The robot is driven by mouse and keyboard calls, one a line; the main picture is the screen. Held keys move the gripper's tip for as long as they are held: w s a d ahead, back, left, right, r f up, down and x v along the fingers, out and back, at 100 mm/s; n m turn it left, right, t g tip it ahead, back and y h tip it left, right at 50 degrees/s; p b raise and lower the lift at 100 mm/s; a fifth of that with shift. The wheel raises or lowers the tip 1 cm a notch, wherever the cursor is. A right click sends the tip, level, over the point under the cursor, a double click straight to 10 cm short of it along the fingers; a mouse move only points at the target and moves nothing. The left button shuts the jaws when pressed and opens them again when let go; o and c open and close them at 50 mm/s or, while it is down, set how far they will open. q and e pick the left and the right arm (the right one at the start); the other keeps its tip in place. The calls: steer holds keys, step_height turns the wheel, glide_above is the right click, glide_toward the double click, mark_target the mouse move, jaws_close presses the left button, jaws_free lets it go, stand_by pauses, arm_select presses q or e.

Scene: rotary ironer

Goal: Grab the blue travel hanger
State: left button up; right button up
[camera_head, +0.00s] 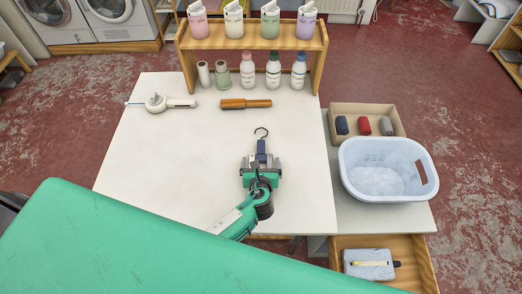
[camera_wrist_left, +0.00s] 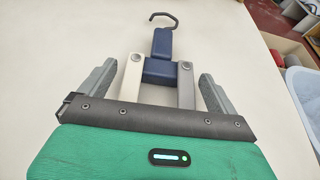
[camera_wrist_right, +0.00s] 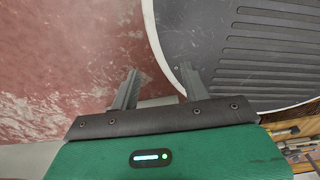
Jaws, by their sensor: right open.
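The blue travel hanger (camera_wrist_left: 160,50) lies on the white tabletop, its dark hook pointing away from me and its pale and grey arms folded back. In the head view its blue body (camera_head: 261,148) shows just beyond my left gripper (camera_head: 261,166). In the left wrist view my left gripper (camera_wrist_left: 155,80) is open, with one finger on each side of the folded hanger arms and a gap to each. My right gripper (camera_wrist_right: 158,80) is open and empty over the red floor, away from the table; it is not clearly seen in the head view.
A wooden shelf (camera_head: 250,37) with several bottles stands at the table's back. A wooden roller (camera_head: 246,104) and a white tool (camera_head: 160,103) lie behind the hanger. A pale blue basket (camera_head: 385,172) and a cardboard box (camera_head: 378,112) sit to the right. The table around the hanger is clear.

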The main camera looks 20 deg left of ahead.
arm_select(q)
steer(key=c, duration=0.8)
arm_select(e)
steer(key=shift+d, duration=0.4)
arm_select(q)
steer(key=shift+r, duration=0.15)
